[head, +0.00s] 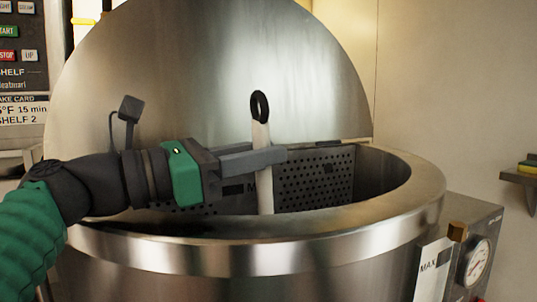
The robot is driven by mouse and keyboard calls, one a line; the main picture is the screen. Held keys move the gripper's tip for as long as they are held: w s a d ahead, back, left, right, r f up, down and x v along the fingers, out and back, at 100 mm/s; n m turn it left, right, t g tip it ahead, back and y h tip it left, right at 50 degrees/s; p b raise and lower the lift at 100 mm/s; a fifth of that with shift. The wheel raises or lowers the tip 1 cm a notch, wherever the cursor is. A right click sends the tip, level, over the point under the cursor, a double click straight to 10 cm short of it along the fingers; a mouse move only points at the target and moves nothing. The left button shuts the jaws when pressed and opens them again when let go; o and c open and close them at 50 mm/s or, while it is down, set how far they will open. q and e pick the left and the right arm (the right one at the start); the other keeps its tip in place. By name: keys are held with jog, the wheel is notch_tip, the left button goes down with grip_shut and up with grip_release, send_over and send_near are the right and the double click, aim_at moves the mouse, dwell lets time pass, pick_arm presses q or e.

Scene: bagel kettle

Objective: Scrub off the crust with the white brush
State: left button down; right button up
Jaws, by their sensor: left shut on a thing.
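My left gripper (268,156) reaches in from the left over the kettle and is shut on the white brush (263,182). The brush is a white handle with a black loop at its top, standing nearly upright. Its lower end is hidden below the kettle's front rim. The kettle (250,252) is a large round steel vessel. Its inside shows a dark perforated panel (318,183) at the back. I cannot see any crust, as the kettle's bottom is hidden. My right gripper is not in view.
The kettle's big round lid (210,80) stands open behind it. A gauge box (478,255) with a dial is at the lower right. A small shelf with a sponge (529,167) is on the right wall. A control panel (22,60) is at the upper left.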

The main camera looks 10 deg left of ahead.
pick_arm(q)
jog(key=shift+f, duration=0.15)
jog(key=v, duration=0.2)
jog(key=r+v, duration=0.1)
jog(key=v, duration=0.1)
jog(key=shift+s+a+b, duration=0.1)
jog(key=shift+a+b, duration=0.15)
jog(key=shift+b, duration=0.15)
jog(key=shift+r+v, duration=0.2)
jog(key=shift+v, duration=2.05)
jog(key=s+d+r+p, duration=0.1)
jog(key=s+r+p, duration=0.1)
jog(key=r+p, duration=1.6)
jog(key=s+d+r+p, duration=0.1)
jog(key=s+r+p, duration=0.1)
jog(key=r+p, duration=1.7)
notch_tip(320, 180, up, 9)
jog(key=shift+d+f, duration=0.1)
jog(key=shift+d, duration=0.3)
